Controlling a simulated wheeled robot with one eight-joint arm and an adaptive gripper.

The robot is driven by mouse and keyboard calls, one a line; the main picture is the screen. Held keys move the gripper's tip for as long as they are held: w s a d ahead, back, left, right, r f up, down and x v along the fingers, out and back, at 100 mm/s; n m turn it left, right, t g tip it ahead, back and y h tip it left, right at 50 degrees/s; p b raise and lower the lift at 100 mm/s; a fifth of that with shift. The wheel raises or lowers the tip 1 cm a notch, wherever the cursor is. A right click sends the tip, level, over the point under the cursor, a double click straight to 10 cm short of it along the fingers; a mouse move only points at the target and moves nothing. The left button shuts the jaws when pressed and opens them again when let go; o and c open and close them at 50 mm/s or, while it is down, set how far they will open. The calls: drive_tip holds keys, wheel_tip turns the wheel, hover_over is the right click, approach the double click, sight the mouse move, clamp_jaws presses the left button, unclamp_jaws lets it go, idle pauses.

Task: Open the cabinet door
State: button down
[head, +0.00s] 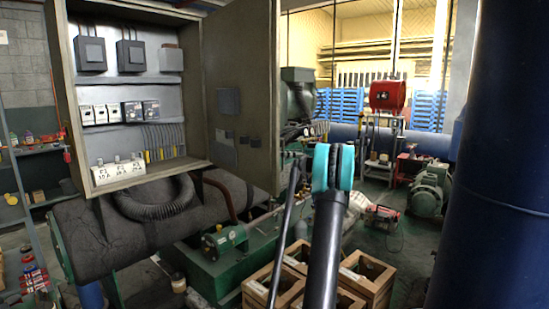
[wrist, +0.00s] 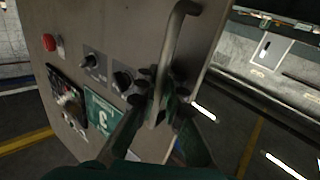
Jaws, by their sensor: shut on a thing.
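The cabinet (head: 62,75) stands at the left in the head view, with its inside showing. Its door (head: 246,60) is swung wide open on the right side, inner face toward the head camera. In the wrist view, the door's outer face (wrist: 115,30) is close and looks tilted. My gripper (wrist: 160,92) is shut on the grey bar handle (wrist: 172,52) near its lower end. In the head view my gripper is hidden, apparently behind the door, and only part of my arm shows.
The door face carries a red button (wrist: 48,42), black knobs (wrist: 93,62) and a green label (wrist: 101,110). Wooden crates (head: 367,275) stand on the floor below my arm. A dark blue column (head: 500,150) fills the right side. Green machinery (head: 226,240) sits below the cabinet.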

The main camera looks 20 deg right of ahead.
drive_tip(key=shift+w+d+n+g, duration=0.15)
drive_tip(key=shift+w+d+g, duration=0.15)
drive_tip(key=shift+d, duration=0.65)
drive_tip(key=shift+w+d+n+g, duration=0.2)
drive_tip(key=shift+w+d, duration=0.15)
drive_tip(key=shift+d, duration=0.55)
drive_tip(key=c, duration=1.6)
unclamp_jaws()
